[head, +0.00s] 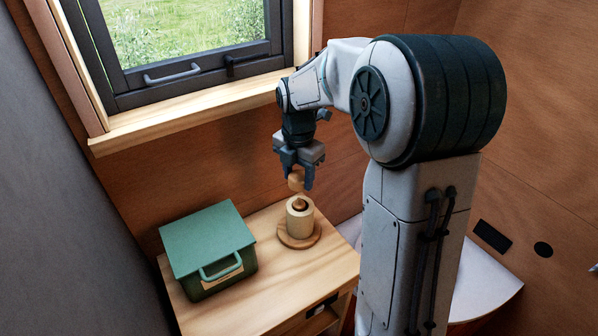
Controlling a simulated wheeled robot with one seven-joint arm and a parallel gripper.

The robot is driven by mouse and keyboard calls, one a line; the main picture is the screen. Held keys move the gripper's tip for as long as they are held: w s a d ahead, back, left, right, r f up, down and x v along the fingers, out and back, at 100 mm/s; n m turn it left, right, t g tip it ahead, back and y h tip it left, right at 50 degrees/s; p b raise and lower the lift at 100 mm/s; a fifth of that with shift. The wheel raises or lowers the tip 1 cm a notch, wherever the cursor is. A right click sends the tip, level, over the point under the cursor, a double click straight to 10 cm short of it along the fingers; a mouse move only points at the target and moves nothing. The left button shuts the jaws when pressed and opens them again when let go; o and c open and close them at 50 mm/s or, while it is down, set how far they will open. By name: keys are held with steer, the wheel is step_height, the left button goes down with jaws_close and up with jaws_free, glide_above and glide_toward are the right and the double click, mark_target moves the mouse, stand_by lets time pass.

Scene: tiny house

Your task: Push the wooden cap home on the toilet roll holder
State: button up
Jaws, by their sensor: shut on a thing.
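My gripper (297,172) points down near the wall, with its fingers shut on a small round wooden cap (296,181). The toilet roll holder stands upright on the wooden cabinet top, on a round wooden base (299,240).
A green lidded box (208,250) with a front handle stands left of the holder on the wooden cabinet (290,285). A window with a wooden sill (190,108) is behind. A white surface (487,290) lies at the right. The cabinet top is clear in front of the holder.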

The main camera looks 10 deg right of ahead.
mark_target(298, 187)
steer(key=shift+f+b, duration=0.95)
steer(key=shift+f, duration=0.95)
steer(key=shift+f+b, duration=0.45)
steer(key=shift+f, duration=0.9)
stand_by(0.7)
steer(key=o, duration=1)
steer(key=shift+o, duration=0.2)
steer(key=shift+r, duration=0.1)
step_height(298, 187, up, 14)
steer(key=shift+f, duration=0.15)
